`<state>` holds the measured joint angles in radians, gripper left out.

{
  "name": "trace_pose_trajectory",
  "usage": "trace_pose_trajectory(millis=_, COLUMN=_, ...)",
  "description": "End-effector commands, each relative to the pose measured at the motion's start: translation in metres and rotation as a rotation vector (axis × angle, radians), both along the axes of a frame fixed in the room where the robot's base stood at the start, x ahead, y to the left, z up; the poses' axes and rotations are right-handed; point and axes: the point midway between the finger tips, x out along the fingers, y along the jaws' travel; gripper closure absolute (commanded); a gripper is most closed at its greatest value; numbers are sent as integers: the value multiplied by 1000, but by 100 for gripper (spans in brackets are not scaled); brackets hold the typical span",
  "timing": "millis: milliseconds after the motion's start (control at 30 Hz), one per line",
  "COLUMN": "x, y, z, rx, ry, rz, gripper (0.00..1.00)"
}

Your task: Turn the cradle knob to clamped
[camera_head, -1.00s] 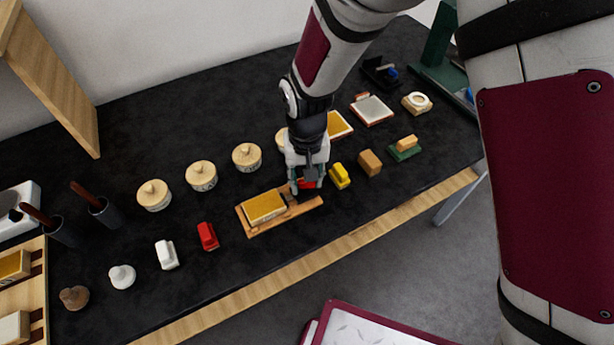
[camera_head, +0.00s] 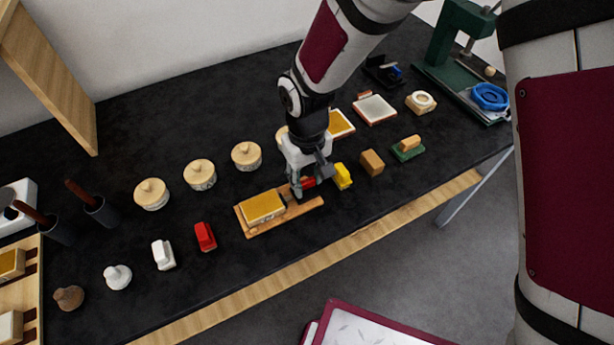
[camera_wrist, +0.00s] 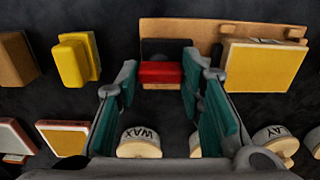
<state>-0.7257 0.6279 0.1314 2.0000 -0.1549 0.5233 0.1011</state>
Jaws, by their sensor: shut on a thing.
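The cradle (camera_head: 304,206) is a wooden board near the front edge of the dark table. A yellow-topped block (camera_head: 263,207) lies on it, and the block also shows in the wrist view (camera_wrist: 262,66). The cradle's red knob (camera_head: 308,183) is at its right end in the head view and between my fingers in the wrist view (camera_wrist: 162,72). My gripper (camera_head: 311,181) points down over that end, shut on the red knob. My fingers partly hide the knob in the head view. I cannot read any clamped mark.
A yellow block (camera_head: 343,176) stands close right of my gripper, with a brown block (camera_head: 371,162) beyond. A red piece (camera_head: 205,237) and white piece (camera_head: 163,254) stand left. Several round lidded pots (camera_head: 200,174) line up behind the cradle. A green press (camera_head: 455,45) stands back right.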

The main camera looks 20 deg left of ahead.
Motion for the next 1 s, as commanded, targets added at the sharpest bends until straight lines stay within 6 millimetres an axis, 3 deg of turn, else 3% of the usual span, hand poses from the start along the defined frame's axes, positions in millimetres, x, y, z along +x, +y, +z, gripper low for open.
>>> trace_pose_trajectory(millis=167, x=1, y=0, z=0, rx=1, ry=-1, rz=-1, gripper=93)
trace_pose_trajectory(millis=200, x=1, y=0, z=0, rx=1, ry=-1, rz=-1, gripper=61)
trace_pose_trajectory(millis=267, x=1, y=0, z=0, rx=1, ry=-1, rz=-1, gripper=47)
trace_pose_trajectory(millis=300, x=1, y=0, z=0, rx=1, ry=-1, rz=-1, gripper=45)
trace_pose_trajectory(millis=667, x=1, y=0, z=5, rx=2, ry=-1, rz=-2, gripper=45)
trace_pose_trajectory(millis=767, x=1, y=1, z=16, rx=3, ry=-3, rz=-3, gripper=45)
trace_pose_trajectory(millis=1000, x=1, y=1, z=64, rx=5, ry=-5, rz=-1, gripper=45)
